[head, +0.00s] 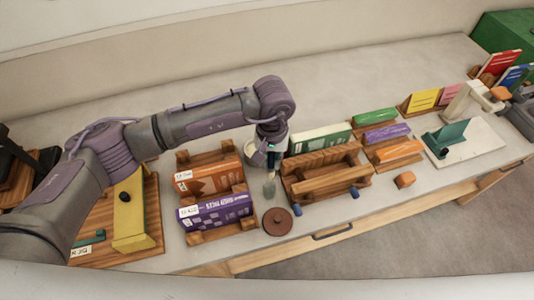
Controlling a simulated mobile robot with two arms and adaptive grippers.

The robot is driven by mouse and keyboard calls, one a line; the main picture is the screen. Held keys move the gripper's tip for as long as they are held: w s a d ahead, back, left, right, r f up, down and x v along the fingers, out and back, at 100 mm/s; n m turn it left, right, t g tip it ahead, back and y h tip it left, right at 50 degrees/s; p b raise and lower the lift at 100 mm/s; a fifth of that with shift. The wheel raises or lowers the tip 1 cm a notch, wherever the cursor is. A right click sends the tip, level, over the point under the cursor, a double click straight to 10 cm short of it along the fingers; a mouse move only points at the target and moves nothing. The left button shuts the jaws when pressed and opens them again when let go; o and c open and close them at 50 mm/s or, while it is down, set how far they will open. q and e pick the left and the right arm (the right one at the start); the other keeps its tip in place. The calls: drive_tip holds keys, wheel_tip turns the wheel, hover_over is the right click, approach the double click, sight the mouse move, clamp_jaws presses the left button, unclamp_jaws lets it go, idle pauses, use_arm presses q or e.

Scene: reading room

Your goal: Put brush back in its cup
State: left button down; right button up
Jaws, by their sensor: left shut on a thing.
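My left gripper (271,166) points down over the grey counter, between the book rack and the wooden cradle. It is shut on a small, slim thing that seems to be the brush (269,187); its grey lower end hangs below the fingers. A pale rounded shape, perhaps the cup (254,154), shows just left of the gripper and is partly hidden by it. I cannot tell whether the brush touches anything. My right gripper is not in view.
A wooden rack with an orange book (209,177) and a purple book (215,210) stands at left. A round brown lid (277,221) lies in front. A wooden cradle (330,180) stands at right. The counter behind is clear.

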sight(269, 171)
use_arm(q)
drive_tip(key=shift+f, duration=0.6)
drive_tip(key=shift+s+a+f, duration=0.1)
drive_tip(key=shift+a+f, duration=0.1)
drive_tip(key=shift+f, duration=0.25)
drive_tip(key=shift+f+b, duration=0.1)
drive_tip(key=shift+b, duration=0.3)
drive_tip(key=shift+f+b, duration=0.35)
drive_tip(key=shift+b, duration=0.25)
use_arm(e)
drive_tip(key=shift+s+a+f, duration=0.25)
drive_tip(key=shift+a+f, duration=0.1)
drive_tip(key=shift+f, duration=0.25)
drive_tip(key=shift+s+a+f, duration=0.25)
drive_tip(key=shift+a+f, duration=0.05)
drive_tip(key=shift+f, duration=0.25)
use_arm(q)
drive_tip(key=shift+b, duration=0.6)
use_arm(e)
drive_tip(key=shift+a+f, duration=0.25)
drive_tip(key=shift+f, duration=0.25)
use_arm(q)
drive_tip(key=shift+f, duration=0.15)
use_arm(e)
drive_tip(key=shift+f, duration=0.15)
